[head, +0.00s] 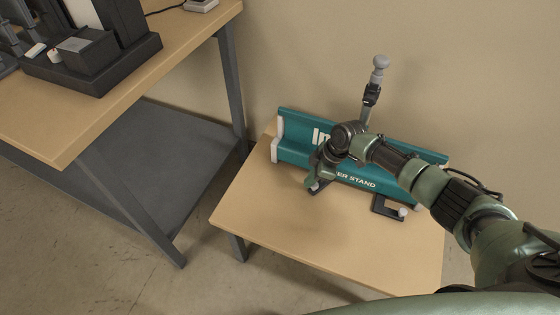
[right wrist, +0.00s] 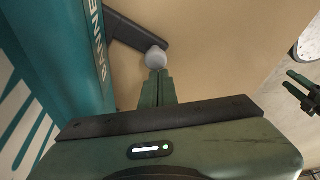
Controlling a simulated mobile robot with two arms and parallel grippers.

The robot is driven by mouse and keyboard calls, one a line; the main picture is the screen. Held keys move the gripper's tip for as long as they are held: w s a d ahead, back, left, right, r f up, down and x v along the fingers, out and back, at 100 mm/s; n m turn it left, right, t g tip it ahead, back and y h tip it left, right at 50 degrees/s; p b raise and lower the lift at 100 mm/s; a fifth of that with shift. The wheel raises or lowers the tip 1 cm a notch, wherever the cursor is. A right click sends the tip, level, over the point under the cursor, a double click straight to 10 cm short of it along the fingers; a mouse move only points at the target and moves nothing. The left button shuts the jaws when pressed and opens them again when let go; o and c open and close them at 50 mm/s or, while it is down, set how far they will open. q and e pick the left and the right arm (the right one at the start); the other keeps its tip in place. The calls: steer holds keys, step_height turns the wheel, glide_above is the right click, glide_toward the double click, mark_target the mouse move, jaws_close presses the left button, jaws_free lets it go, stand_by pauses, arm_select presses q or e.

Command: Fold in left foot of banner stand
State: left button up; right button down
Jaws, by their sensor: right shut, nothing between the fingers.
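The banner stand (head: 290,151) is a long teal case with pale end caps, lying along the back of the small table. Its left foot (right wrist: 128,32) is a black bar with a grey ball tip (right wrist: 156,57), angled out from the case in the right wrist view. In the head view my arm mostly hides this foot. My right gripper (head: 314,187) is shut and empty; in the wrist view its fingertips (right wrist: 157,72) are right at the ball, perhaps touching. The right foot (head: 386,208) also sticks out. What looks like my left gripper (right wrist: 300,91) shows open at the wrist view's right edge.
The small wooden table (head: 270,235) is bare in front of the stand. A higher workbench (head: 120,105) with black equipment (head: 92,65) stands at left, with a gap between. The wall (head: 460,70) is close behind the stand.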

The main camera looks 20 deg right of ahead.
steer(key=shift+s+d, duration=0.15)
steer(key=shift+d, duration=0.35)
stand_by(0.5)
